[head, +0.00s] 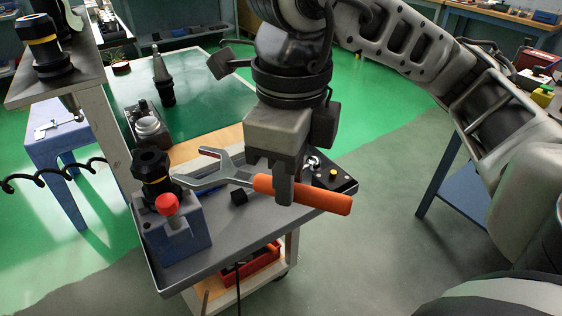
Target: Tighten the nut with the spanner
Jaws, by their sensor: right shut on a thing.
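The spanner (318,193) has an orange handle and a grey open-ended head that points left. My right gripper (284,198) comes down from above and is shut on the handle near the head. The black nut (151,164) sits on an upright dark tool holder in a blue-grey fixture (179,234) with a red knob (167,204), at the left of the cart top. The spanner's open jaw is just right of the nut and faces it. The near prong's tip overlaps the holder's edge in the picture; I cannot tell whether they touch. My left gripper is not in view.
The grey cart top (240,232) has a raised rim. A small black block (239,197) lies under the spanner, and a dark box with a yellow button (334,174) stands at right. Behind are a green mat (205,105) and a dark cone holder (163,80).

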